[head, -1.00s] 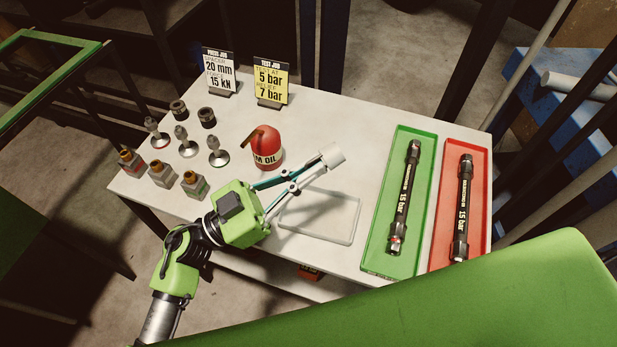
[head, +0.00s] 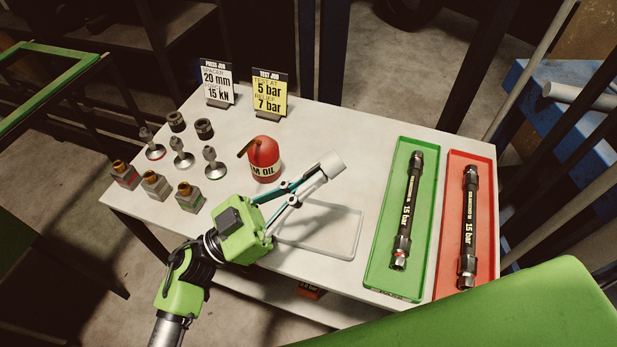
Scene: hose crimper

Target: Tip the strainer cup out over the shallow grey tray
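The shallow grey tray (head: 354,236) lies flat on the table below and in front of the cup, partly behind my gripper. Its visible floor looks bare. My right gripper is not in view.
A red oil can (head: 264,159) stands close left of the cup. Several fittings and blocks (head: 183,160) stand at the left, with two sign cards (head: 270,94) behind. A green tray (head: 386,240) and a red tray (head: 482,200) at the right each hold a black hose.

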